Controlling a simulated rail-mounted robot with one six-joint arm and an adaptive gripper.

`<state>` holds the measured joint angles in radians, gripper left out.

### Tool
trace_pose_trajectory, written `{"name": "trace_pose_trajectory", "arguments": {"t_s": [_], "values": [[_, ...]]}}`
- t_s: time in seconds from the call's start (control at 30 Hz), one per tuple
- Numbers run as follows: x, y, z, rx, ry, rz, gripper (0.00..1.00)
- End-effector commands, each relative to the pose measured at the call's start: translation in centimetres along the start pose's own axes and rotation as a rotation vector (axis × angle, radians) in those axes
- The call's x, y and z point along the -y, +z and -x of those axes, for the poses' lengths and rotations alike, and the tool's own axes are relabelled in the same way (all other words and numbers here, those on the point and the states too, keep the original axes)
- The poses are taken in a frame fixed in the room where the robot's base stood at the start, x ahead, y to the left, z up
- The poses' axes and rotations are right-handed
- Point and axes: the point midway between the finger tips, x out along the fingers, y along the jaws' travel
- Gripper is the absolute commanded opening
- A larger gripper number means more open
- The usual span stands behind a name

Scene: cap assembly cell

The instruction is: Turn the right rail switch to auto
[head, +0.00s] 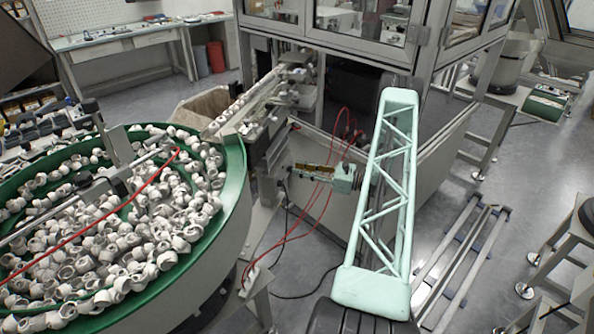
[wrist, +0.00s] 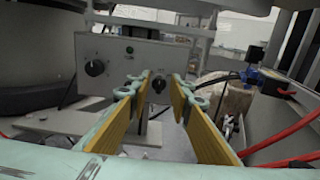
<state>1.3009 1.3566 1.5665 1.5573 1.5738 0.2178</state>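A grey control box (wrist: 118,62) fills the upper middle of the wrist view. The switch's position marks are too small to read. In the head view my gripper (head: 304,168) points left beside the machine frame; the switch face is not visible there.
A green-rimmed round feeder (head: 236,190) full of white caps stands at the left. A rail conveyor (head: 250,100) runs behind it to the glazed cell (head: 355,45). Red hoses (head: 318,205) hang close around my gripper. A red hose also crosses the wrist view (wrist: 285,135) at the right.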

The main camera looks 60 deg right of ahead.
Motion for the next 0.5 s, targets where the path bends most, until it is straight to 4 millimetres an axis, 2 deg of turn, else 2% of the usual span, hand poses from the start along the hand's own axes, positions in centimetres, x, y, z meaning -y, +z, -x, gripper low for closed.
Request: {"name": "trace_pose_trajectory", "arguments": {"t_s": [0.2,0.5], "values": [[0.0,0.0,-1.2,0.000,0.001,0.000,0.19],[0.0,0.0,-1.4,0.000,0.000,0.000,0.19]]}}
